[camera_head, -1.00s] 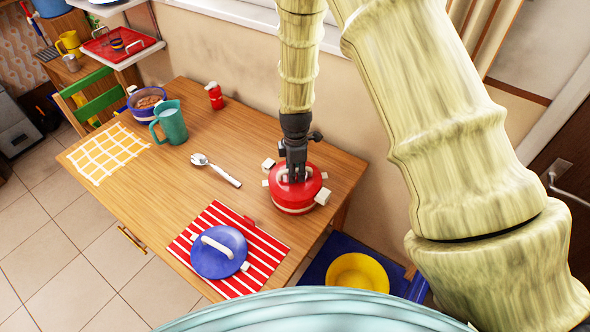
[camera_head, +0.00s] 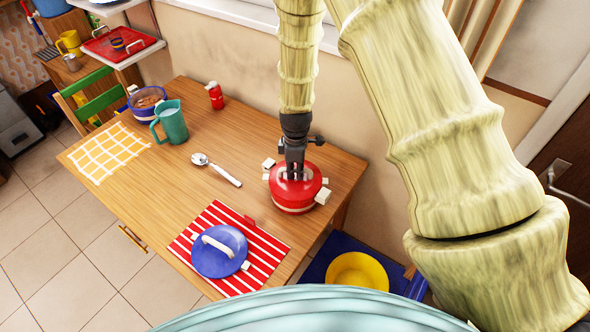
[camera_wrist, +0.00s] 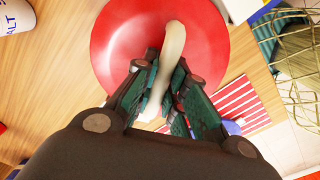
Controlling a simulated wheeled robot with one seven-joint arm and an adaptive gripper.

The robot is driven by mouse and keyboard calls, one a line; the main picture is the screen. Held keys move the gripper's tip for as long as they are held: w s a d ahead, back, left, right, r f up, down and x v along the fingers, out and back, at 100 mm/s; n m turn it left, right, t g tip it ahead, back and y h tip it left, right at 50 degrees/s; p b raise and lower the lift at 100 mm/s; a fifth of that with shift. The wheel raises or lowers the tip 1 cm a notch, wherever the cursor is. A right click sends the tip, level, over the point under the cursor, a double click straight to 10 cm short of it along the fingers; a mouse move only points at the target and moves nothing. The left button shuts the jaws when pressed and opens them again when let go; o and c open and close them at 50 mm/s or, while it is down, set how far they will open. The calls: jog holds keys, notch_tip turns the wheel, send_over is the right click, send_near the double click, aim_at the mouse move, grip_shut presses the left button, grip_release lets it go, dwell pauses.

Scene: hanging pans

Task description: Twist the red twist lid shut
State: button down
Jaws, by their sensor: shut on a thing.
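The red twist lid (camera_head: 283,186) sits on top of a pot at the right part of the wooden table, close to the wall. In the wrist view the lid (camera_wrist: 119,42) is a round red disc with a cream bar handle (camera_wrist: 168,68) across it. My gripper (camera_head: 295,176) points down onto the lid from above. In the wrist view my gripper (camera_wrist: 160,95) has its dark fingers on both sides of the handle, shut on it. The pot's body (camera_head: 293,208) is mostly hidden under the lid in the head view; cream knobs stick out around it.
A blue lid (camera_head: 219,251) lies on a red-striped cloth (camera_head: 262,247) at the table's front. The wall is close behind the red lid.

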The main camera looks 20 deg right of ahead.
jog(key=shift+m, duration=0.9)
jog(key=shift+m+p, duration=0.3)
jog(key=shift+m, duration=0.8)
jog(key=shift+m, duration=1.1)
jog(key=c, duration=1.4)
grip_release()
jog(key=shift+o, duration=0.2)
